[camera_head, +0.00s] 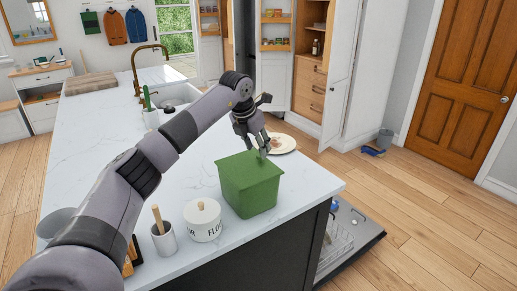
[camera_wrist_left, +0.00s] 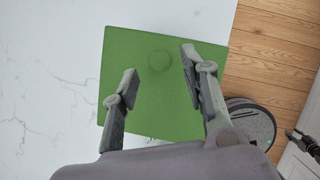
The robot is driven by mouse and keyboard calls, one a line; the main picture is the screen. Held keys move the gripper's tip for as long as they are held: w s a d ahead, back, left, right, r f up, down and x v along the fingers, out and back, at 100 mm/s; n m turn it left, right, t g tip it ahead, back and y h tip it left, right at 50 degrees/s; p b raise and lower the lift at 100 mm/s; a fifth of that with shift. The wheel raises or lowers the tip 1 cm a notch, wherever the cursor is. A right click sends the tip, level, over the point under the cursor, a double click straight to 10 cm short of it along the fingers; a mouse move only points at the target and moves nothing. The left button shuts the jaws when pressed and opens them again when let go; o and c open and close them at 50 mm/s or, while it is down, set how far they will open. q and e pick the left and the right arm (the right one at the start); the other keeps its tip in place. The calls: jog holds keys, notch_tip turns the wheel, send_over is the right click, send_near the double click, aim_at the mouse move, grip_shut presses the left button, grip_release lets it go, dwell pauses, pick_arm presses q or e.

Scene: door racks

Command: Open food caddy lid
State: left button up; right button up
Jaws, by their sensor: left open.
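The green food caddy (camera_head: 249,190) stands on the white countertop near its right front corner. Its lid (camera_head: 240,165) lies flat and closed on top, and the wrist view shows the lid (camera_wrist_left: 150,100) from above with a round mark near its far edge. My left gripper (camera_head: 262,128) is over the back part of the caddy, pointing down. In the wrist view its two fingers (camera_wrist_left: 159,70) are spread on either side of the round mark, with nothing between them. I cannot tell whether a fingertip touches the lid.
A flour canister (camera_head: 203,221) and a utensil pot (camera_head: 164,240) stand left of the caddy. A plate (camera_head: 281,144) with food lies behind it. An open dishwasher rack (camera_head: 336,241) is beyond the counter's right edge. The counter (camera_head: 105,130) further back is mostly clear.

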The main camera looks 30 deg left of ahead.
aim_at(258, 156)
pick_arm(q)
jog(key=shift+x, duration=1.55)
grip_shut()
